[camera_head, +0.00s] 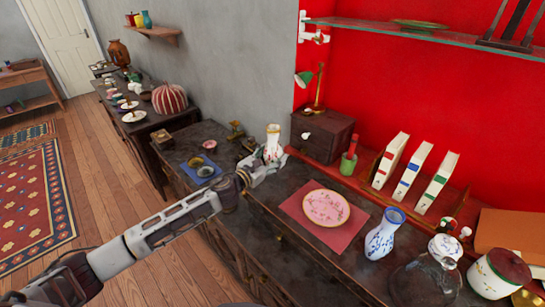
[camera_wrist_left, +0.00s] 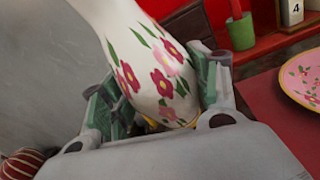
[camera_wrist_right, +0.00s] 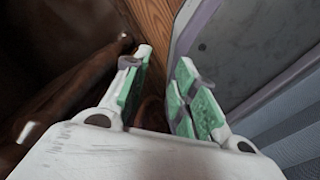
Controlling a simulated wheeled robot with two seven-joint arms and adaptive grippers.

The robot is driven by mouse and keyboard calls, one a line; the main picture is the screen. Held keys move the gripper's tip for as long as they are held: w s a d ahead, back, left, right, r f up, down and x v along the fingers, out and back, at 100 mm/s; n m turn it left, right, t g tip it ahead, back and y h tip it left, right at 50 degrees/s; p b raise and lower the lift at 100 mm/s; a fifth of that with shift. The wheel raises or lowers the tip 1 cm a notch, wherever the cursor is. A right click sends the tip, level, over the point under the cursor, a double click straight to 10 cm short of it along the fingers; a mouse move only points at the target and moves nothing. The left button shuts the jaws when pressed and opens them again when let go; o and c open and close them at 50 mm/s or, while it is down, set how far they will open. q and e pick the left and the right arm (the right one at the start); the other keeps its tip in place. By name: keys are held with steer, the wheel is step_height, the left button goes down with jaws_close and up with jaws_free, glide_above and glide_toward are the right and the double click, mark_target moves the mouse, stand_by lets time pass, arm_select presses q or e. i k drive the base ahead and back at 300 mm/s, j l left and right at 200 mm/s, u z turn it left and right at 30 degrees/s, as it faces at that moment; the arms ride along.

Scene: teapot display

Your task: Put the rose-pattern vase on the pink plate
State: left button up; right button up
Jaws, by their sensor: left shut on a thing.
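The rose-pattern vase (camera_head: 272,143) is white with pink-red flowers and green leaves. My left gripper (camera_head: 268,163) is shut on it, and the left wrist view shows the vase (camera_wrist_left: 158,75) tilted between the green-padded fingers. Whether its base touches the dark cabinet top is hidden. The pink plate (camera_head: 326,208) lies on a red mat (camera_head: 294,207), to the right of the gripper. The plate's edge also shows in the left wrist view (camera_wrist_left: 303,80). My right gripper (camera_wrist_right: 167,95) is open and empty beside dark furniture; it is not in the head view.
A blue-patterned white vase (camera_head: 381,238) stands just right of the mat, near a glass dome (camera_head: 420,285). Behind are a green lamp (camera_head: 310,85), a wooden box (camera_head: 321,135), a green cup (camera_head: 348,163) and several books (camera_head: 412,170). The plate is empty.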

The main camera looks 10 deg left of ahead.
mark_target(326, 209)
steer(key=k+j+z, duration=0.15)
steer(key=z, duration=0.2)
steer(key=k+j+z, duration=0.2)
steer(key=z, duration=0.15)
steer(key=k+j+z, duration=0.2)
steer(key=z, duration=0.15)
